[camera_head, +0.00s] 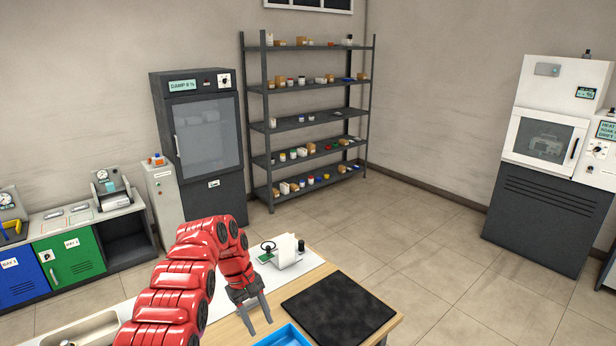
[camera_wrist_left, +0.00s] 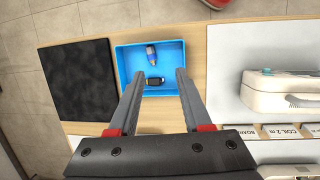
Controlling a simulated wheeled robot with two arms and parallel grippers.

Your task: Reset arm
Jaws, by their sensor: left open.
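My left arm is red and comes in from the lower left in the head view. Its left gripper (camera_head: 256,315) is open and points down over the wooden table, beside the blue tray (camera_head: 285,337). In the left wrist view the two fingers of the left gripper (camera_wrist_left: 161,82) are spread apart above the blue tray (camera_wrist_left: 120,62), with nothing held between them. A small grey-blue item (camera_wrist_left: 151,54) and a small black item (camera_wrist_left: 155,81) lie in the tray. My right gripper is in neither view.
A black mat (camera_head: 340,310) lies on the table right of the tray. A small white stand (camera_head: 284,252) is at the table's back edge. A white case (camera_wrist_left: 283,93) shows in the wrist view. Shelving (camera_head: 310,120), a cabinet (camera_head: 205,150) and an oven (camera_head: 545,140) stand beyond open floor.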

